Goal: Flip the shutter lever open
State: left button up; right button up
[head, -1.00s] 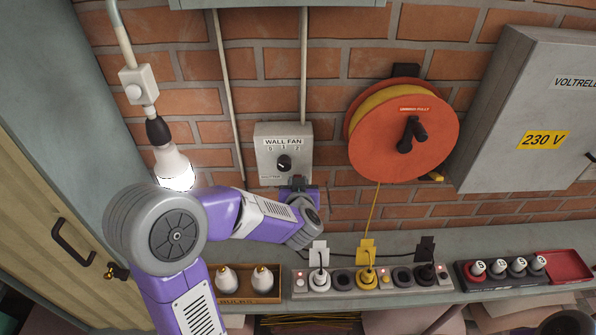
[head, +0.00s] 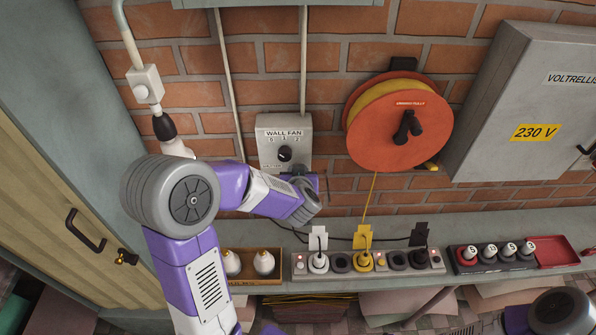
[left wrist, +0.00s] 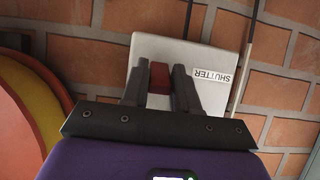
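The grey wall fan box (head: 270,133) with its black dial (head: 285,154) is on the brick wall. My left gripper (head: 303,177) is at its lower edge; the arm and wrist hide most of the fingers in the head view. In the left wrist view the box (left wrist: 205,60) bears a SHUTTER label (left wrist: 212,76). The red shutter lever (left wrist: 158,77) sits between the two dark fingers of my left gripper (left wrist: 160,75), which appear closed against its sides. The lever is hidden in the head view. My right gripper is out of view; only part of my right arm shows at lower right.
An orange cable reel (head: 385,148) hangs right of the fan box, and a grey 230 V cabinet (head: 515,150) is farther right. The shelf below holds a bulb box (head: 252,281), a socket strip (head: 340,264) and a red tray (head: 551,252).

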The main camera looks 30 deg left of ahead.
pick_arm(q)
jog(key=o, duration=0.3)
jog(key=shift+o, duration=0.2)
jog(key=shift+r, duration=0.1)
jog(key=p+v, duration=0.1)
jog(key=v, duration=0.6)
jog(key=shift+s, duration=0.2)
jog(key=shift+d, duration=0.1)
